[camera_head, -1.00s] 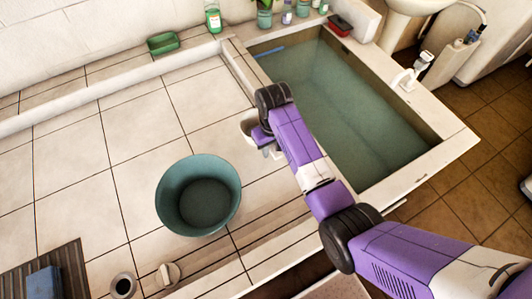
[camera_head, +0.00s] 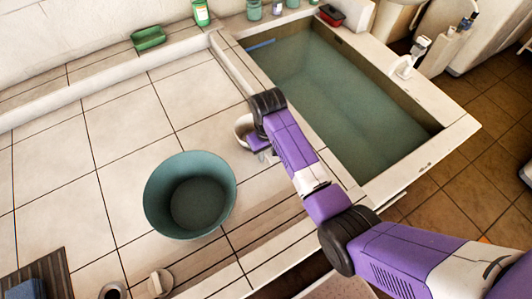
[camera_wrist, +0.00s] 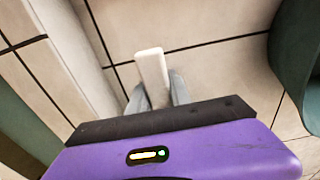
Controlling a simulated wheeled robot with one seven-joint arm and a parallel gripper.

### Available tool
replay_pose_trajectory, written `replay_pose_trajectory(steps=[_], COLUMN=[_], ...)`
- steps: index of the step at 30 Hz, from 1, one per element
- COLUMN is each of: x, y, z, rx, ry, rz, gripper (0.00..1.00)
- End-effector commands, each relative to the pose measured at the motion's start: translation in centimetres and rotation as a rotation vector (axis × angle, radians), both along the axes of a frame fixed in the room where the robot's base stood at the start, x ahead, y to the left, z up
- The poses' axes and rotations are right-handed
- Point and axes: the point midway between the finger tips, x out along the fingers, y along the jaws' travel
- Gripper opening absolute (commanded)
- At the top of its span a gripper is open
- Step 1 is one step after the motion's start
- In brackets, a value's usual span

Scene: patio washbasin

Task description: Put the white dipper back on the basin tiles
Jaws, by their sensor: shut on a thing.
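The white dipper (camera_head: 241,130) is by the basin's left ledge in the head view, with its bowl partly hidden behind my wrist. In the wrist view its pale handle (camera_wrist: 151,68) stands out between the fingers. My gripper (camera_head: 265,155) is shut on that handle; it also shows in the wrist view (camera_wrist: 156,96). The basin tiles (camera_head: 205,95) spread left of the water-filled basin (camera_head: 335,95). I cannot tell whether the dipper touches the tiles or hangs just above them.
A green tub (camera_head: 190,225) stands on the tiles left of my gripper. A green soap dish (camera_head: 149,38) and a bottle (camera_head: 201,13) are at the back. A slatted mat (camera_head: 55,270) lies at the front left. The tiles between tub and back ledge are clear.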

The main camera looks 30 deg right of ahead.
Motion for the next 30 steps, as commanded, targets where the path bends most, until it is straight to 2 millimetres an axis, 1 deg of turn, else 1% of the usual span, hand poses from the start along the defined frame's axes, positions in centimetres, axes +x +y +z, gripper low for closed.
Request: replay_pose_trajectory(steps=[3, 4, 6, 7, 16, 20, 23, 30], x=[0.0, 0.0, 0.0, 0.0, 0.0, 0.1, 0.1, 0.0], y=[0.0, 0.0, 0.0, 0.0, 0.0, 0.0, 0.0, 0.0], z=[-0.3, -0.3, -0.2, -0.3, -0.2, 0.5, 1.9, 6.9], rx=[0.0, 0.0, 0.0, 0.0, 0.0, 0.0, 0.0, 0.0], ry=[0.0, 0.0, 0.0, 0.0, 0.0, -0.002, -0.004, -0.006], rz=[0.0, 0.0, 0.0, 0.0, 0.0, 0.0, 0.0, 0.0], gripper=[0.0, 0.28, 0.42, 0.46, 0.46, 0.46, 0.46, 0.46])
